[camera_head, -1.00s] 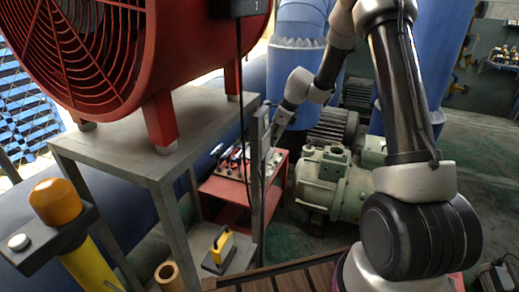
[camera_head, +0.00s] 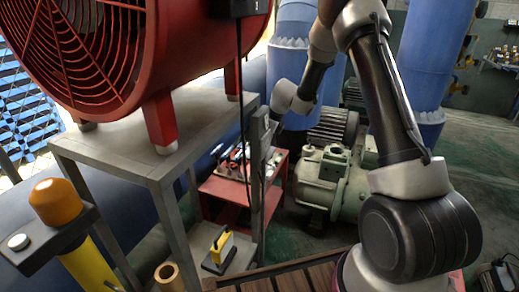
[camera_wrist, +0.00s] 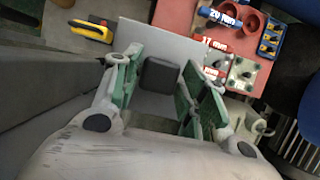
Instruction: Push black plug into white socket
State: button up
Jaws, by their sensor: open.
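In the wrist view my gripper (camera_wrist: 158,84) is open, its two green-padded fingers on either side of a black block, which looks like the black plug (camera_wrist: 160,75). The plug lies in front of a pale grey plate (camera_wrist: 185,42). I cannot tell whether the fingers touch the plug or how far it sits from the plate. No white socket can be made out clearly; it may be hidden behind the plug. In the head view a grey post (camera_head: 257,195) stands by the fan stand, and the gripper end is mostly hidden near its top.
A red fan stands on a grey metal stand (camera_head: 120,140). A red table (camera_wrist: 240,45) carries size-marked tools. A yellow-handled tool (camera_head: 221,247) lies low beside the post; it also shows in the wrist view (camera_wrist: 90,31). A green pump (camera_head: 325,180) is to the right.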

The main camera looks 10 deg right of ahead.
dwell(0.3)
jog(key=c, duration=0.6)
notch_tip(320, 180, up, 28)
dwell(0.6)
jog(key=shift+f, duration=0.15)
notch_tip(320, 180, down, 16)
jog(key=shift+f, duration=0.2)
dwell(0.5)
